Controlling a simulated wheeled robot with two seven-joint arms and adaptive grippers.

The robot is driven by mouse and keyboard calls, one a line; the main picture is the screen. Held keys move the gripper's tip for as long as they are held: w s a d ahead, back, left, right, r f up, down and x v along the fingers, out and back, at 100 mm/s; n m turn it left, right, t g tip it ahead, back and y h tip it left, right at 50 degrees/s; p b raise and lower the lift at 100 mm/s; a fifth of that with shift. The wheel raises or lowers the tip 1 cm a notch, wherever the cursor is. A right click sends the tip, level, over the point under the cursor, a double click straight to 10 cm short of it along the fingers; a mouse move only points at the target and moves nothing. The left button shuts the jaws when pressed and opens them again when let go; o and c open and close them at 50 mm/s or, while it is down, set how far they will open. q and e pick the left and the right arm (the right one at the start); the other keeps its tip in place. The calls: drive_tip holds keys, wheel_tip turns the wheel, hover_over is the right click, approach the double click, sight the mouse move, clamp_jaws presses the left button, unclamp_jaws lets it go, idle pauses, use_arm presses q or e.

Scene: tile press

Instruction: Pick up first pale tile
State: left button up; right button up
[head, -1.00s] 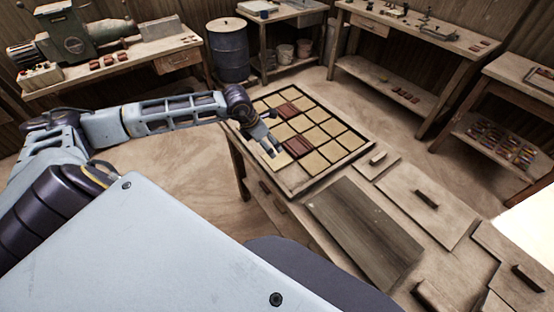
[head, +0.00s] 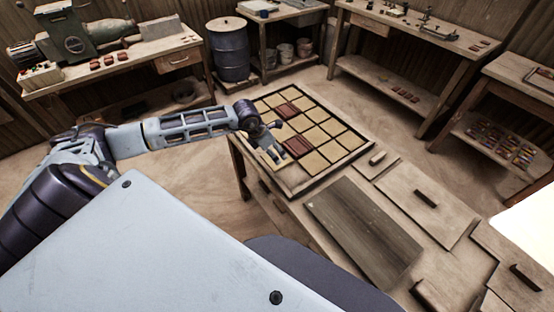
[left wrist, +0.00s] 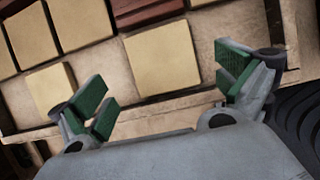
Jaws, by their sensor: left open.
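A wooden tray (head: 309,185) on the bench holds rows of square pale tiles and several dark red tiles (head: 299,146). My left gripper (head: 275,158) is over the tray's near-left part and hides some of what lies under it. In the left wrist view, the left gripper's green-padded fingers (left wrist: 165,93) are wide apart with nothing between the pads. A pale tile (left wrist: 163,58) lies just beyond the fingertips, between them in the picture. Another pale tile (left wrist: 50,90) lies beside the left finger. My right gripper does not show.
A dark wooden board (head: 362,232) and flat panels with handles (head: 427,198) lie on the bench right of the tray. A blue barrel (head: 228,50) and side tables stand behind, with open floor between.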

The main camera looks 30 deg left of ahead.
use_arm(q)
drive_tip(key=shift+s+p+x, duration=0.15)
drive_tip(key=shift+p+x, duration=0.1)
drive_tip(key=shift+x, duration=0.55)
drive_tip(key=shift+s+p+x, duration=0.15)
drive_tip(key=shift+p+x, duration=0.1)
drive_tip(key=shift+x, duration=1.7)
drive_tip(key=shift+s, duration=0.1)
drive_tip(key=shift+c, duration=0.4)
drive_tip(key=c, duration=1)
